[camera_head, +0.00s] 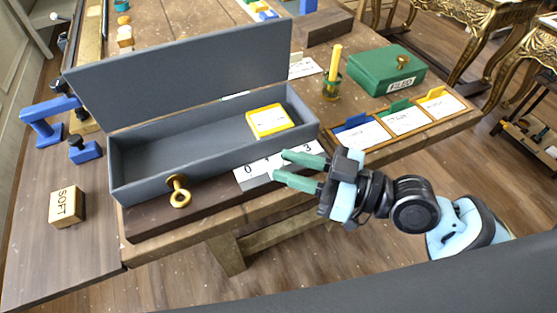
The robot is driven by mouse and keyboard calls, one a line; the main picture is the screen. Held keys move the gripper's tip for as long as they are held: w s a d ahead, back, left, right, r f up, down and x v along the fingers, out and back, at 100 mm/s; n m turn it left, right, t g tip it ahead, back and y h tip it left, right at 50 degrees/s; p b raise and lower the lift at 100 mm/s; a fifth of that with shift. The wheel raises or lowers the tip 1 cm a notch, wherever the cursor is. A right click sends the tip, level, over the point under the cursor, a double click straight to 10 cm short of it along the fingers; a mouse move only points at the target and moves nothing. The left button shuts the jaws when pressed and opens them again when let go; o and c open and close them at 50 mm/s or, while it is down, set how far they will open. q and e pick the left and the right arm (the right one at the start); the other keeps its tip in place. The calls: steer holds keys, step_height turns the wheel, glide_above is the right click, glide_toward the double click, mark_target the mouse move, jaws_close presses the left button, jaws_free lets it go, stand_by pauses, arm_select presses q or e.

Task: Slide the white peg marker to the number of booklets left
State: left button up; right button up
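A number strip (247,174) lies on the dark wooden ledge in front of the grey box (150,170). Its 0 shows at the left and a 3 at the right; the middle numbers are covered by my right gripper (279,164). The fingers are apart, one above the other in the picture, with their tips over the strip. I cannot clearly make out the white peg marker; a pale patch shows between the fingertips. One yellow-edged booklet (268,121) lies in the open box, towards its right end. My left gripper is not in view.
A brass ring-topped piece (179,191) stands at the box's front. A SOFT block (67,207) sits at the left. A green FILED box (386,70), a card tray (470,108) and a yellow stick in a holder (331,86) stand at the right.

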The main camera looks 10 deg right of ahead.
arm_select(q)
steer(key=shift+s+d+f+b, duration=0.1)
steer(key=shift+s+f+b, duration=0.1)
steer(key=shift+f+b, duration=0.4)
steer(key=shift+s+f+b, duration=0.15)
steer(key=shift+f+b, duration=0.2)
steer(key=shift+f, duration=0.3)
arm_select(e)
steer(key=shift+v, duration=2.35)
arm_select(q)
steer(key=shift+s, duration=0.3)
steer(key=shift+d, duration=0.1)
